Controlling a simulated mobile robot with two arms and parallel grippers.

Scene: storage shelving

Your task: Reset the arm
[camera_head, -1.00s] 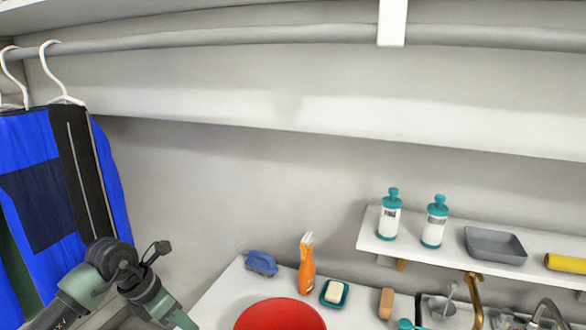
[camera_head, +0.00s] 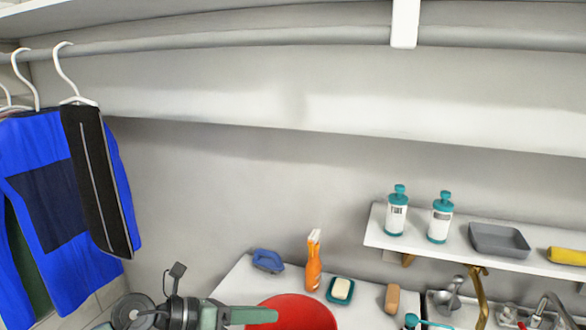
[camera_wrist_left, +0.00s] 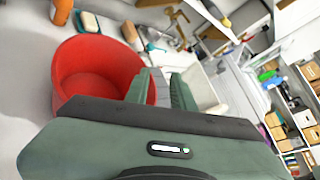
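My left arm comes in at the bottom left of the head view. Its gripper (camera_head: 262,316) points right, level with the near side of the red bowl (camera_head: 300,307). In the left wrist view the two green fingers (camera_wrist_left: 160,82) stand apart with nothing between them, beside the red bowl (camera_wrist_left: 95,72). It cannot be told whether the fingers touch the bowl. My right arm and gripper are not in view.
Blue clothes (camera_head: 45,190) hang at the left. The counter holds a blue object (camera_head: 268,260), an orange bottle (camera_head: 314,262) and a soap dish (camera_head: 340,290). A wall shelf (camera_head: 400,242) carries two dispensers and a grey tray (camera_head: 499,240). Shelving with boxes (camera_wrist_left: 300,120) shows in the wrist view.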

